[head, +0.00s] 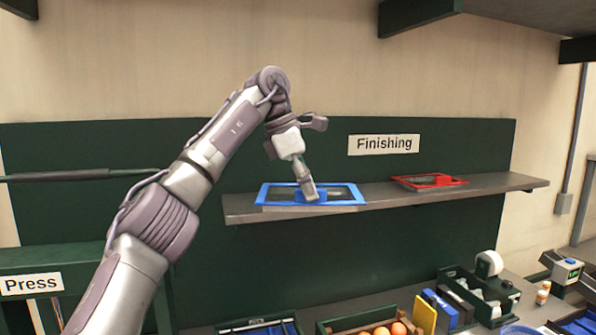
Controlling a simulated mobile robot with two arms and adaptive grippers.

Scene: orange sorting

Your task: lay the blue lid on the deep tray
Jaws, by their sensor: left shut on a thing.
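The blue lid (262,195), a flat blue frame with a dark middle, is at the left part of the wall shelf, roughly level. My left gripper (311,197) comes down from above and is shut on it near its front edge. A pale strip shows just under the lid's front edge; I cannot tell whether it is a tray or part of the shelf. I cannot make out the deep tray for certain. My right gripper is not in view.
The shelf (478,190) runs right under a "Finishing" sign (384,144), with a red-rimmed flat item (442,182) on it. The shelf between is clear. Below, a counter holds a crate of oranges, a yellow panel (446,311), bins and a small bottle (543,292).

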